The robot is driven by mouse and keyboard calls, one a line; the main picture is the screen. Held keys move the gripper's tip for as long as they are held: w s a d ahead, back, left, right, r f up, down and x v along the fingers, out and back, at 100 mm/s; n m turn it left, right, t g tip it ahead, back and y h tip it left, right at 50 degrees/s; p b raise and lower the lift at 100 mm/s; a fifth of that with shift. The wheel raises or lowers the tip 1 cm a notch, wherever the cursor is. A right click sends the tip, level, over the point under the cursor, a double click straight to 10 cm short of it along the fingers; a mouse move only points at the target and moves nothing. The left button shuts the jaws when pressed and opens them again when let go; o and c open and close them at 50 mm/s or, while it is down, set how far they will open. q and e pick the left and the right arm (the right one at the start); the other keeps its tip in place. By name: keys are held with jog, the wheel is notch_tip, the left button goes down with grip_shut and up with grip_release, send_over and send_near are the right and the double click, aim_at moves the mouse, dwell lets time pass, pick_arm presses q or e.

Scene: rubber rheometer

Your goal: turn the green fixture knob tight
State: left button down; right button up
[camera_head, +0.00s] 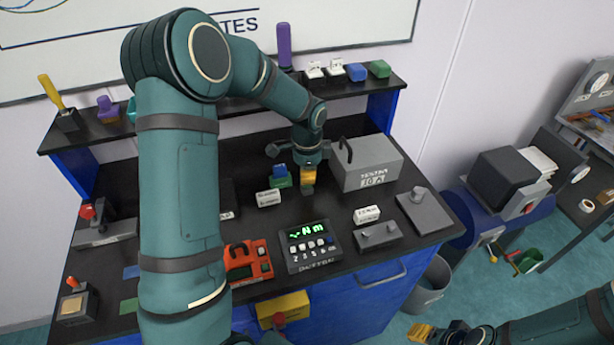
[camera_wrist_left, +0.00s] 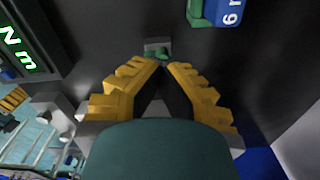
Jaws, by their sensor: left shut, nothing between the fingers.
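The green fixture knob (camera_wrist_left: 156,52) shows at the top middle of the left wrist view, on a small grey block (camera_wrist_left: 158,43). My left gripper (camera_wrist_left: 160,70) has its yellow fingers drawn together just short of the knob in that picture, with nothing between them. Whether the tips touch the knob, I cannot tell. In the head view, my left gripper (camera_head: 307,182) points down at the bench, and the knob is hidden or too small to make out there. My right gripper (camera_head: 422,332) is at the bottom right, away from the bench; its finger opening is unclear.
A blue block on a green base (camera_head: 280,176) stands close left of my left gripper. A grey box with a handle (camera_head: 368,165) stands close right. A meter with a green display (camera_head: 307,246) and an orange device (camera_head: 247,261) are nearer the front.

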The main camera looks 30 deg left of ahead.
pick_arm(q)
jog(key=m+p, duration=0.1)
jog(key=m, duration=0.2)
jog(key=shift+m, duration=0.3)
jog(key=c, duration=0.7)
grip_release()
jog(key=shift+c, duration=0.2)
